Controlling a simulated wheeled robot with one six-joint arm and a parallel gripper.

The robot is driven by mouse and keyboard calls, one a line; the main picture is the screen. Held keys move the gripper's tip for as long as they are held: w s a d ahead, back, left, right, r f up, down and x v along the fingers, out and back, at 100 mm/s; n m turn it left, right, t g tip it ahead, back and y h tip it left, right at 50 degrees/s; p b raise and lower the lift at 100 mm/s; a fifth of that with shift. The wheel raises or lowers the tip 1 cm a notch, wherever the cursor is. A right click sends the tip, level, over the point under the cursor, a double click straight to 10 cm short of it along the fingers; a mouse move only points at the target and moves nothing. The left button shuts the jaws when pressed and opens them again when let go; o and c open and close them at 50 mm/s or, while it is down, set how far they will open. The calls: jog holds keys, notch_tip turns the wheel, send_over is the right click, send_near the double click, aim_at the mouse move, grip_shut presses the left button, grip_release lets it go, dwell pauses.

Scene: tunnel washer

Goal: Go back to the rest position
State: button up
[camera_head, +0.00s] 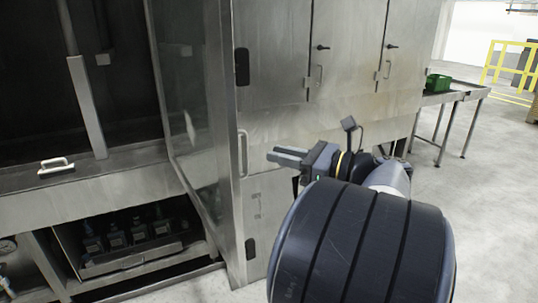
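My gripper (287,157) is near the middle of the head view, on the end of my arm, with its fingers pointing left. It is beside the open glazed door of the steel washer (275,50), close to a vertical door handle. I see no object between its fingers. The fingers show as narrow bars seen from the side, and I cannot tell the gap between them. My large dark arm link covers the lower right of the view.
The open washer door (200,110) stands out left of my gripper. A washer ledge with a white handle (56,166) lies at the left, above a compartment of pumps (130,235). A green crate (438,83) is on a table (460,92) at the right. Floor is free at far right.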

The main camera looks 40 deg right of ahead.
jog(key=shift+s, duration=0.2)
jog(key=p+x, duration=0.1)
jog(key=x, duration=0.4)
jog(key=shift+w+a, duration=0.1)
jog(key=shift+w, duration=0.2)
jog(key=shift+f, duration=0.1)
dwell(0.4)
